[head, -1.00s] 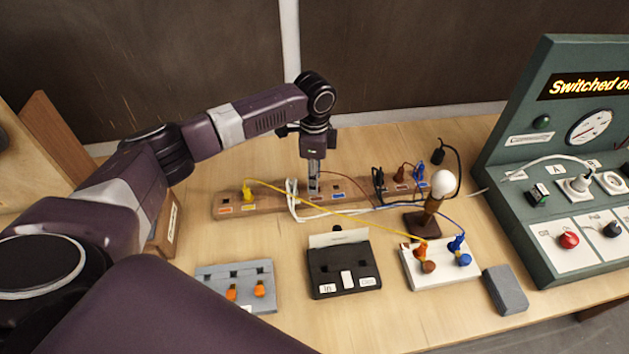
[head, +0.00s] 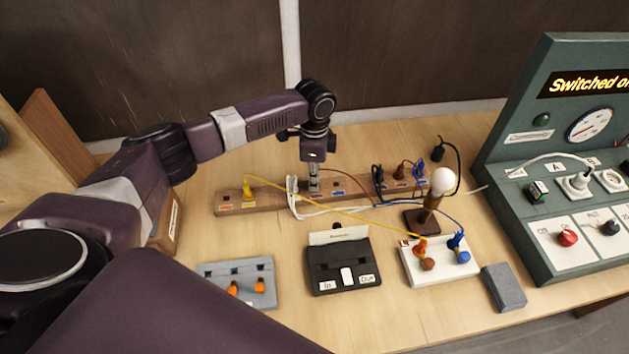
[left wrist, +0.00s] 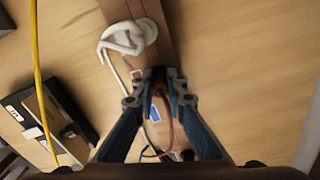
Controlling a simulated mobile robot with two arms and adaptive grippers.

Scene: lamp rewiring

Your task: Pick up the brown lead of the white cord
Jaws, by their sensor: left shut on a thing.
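The white cord (head: 292,200) hangs in a loose bundle over the wooden strip, and the bundle also shows in the left wrist view (left wrist: 128,38). Its thin brown lead (head: 352,178) arcs from beside my gripper toward the right. My left gripper (head: 314,184) points straight down at the strip, just right of the white bundle. In the left wrist view, its blue fingers (left wrist: 160,88) are shut on the end of the brown lead (left wrist: 169,126). The gripped end is mostly hidden between the fingertips. My right gripper is out of view.
The wooden strip (head: 270,197) holds a yellow plug (head: 247,191) at left and dark, brown and blue plugs at right. A yellow wire crosses in front of the strip. A black box (head: 343,266), grey block (head: 265,290) and bulb lamp (head: 442,182) stand nearby.

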